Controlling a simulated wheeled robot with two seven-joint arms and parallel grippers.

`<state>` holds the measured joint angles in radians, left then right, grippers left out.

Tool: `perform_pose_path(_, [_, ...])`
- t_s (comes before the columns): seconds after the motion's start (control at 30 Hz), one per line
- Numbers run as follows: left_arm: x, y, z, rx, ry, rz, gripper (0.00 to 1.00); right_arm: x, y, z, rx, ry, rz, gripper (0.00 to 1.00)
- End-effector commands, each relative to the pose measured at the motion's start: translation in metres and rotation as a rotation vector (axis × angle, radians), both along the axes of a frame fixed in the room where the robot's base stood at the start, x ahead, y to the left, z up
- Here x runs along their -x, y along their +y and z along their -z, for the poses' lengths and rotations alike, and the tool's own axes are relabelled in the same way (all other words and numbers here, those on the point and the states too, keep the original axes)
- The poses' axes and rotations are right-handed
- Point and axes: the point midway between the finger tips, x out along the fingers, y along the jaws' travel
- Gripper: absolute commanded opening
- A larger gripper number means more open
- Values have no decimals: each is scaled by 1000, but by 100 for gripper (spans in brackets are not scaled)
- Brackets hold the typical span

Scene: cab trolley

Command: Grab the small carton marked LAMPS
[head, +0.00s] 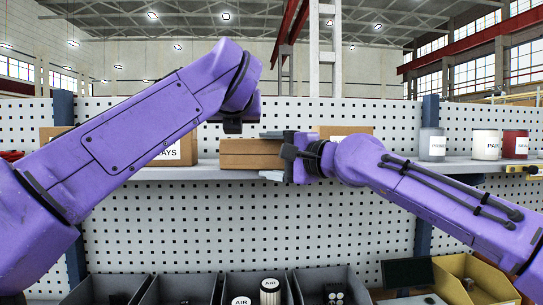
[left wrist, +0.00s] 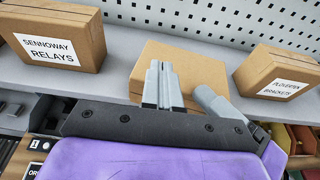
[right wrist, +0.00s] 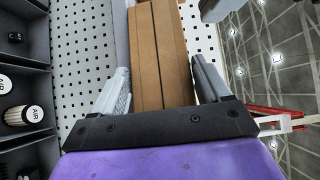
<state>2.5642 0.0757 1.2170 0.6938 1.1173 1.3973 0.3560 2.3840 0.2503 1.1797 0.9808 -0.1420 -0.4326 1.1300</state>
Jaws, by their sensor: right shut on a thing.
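A plain brown carton (head: 245,153) stands at the middle of the shelf; no label shows on the sides I see. My right gripper (head: 271,155) is shut on it from the right. In the right wrist view the carton (right wrist: 160,60) lies between the two grey fingers. In the left wrist view it (left wrist: 195,66) is partly hidden behind my left gripper (left wrist: 165,85). I cannot read the word LAMPS anywhere.
Several cans (head: 486,145) stand further right on the shelf (head: 375,167). A pegboard (head: 210,225) and dark bins (head: 255,285) are below.

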Motion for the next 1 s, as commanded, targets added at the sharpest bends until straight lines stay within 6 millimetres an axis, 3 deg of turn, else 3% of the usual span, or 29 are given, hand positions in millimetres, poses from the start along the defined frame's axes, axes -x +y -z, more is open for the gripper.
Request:
perform_pose_path(0.17, [15,-2,-6,-2,-3,1,0,0,0,0,1,1,0,31])
perform_pose_path(0.4, [69,-11,-19,-2,-5,1,0,0,0,0,1,1,0,31])
perform_pose_path(0.6, [103,-17,-27,0,-1,0,0,0,0,0,1,1,-1,31])
perform_pose_path(0.73, [113,-19,-29,0,-1,0,0,0,0,0,1,1,-1,31])
perform_pose_path(1.0, [115,-19,-30,0,1,0,0,0,0,0,0,0,0,31])
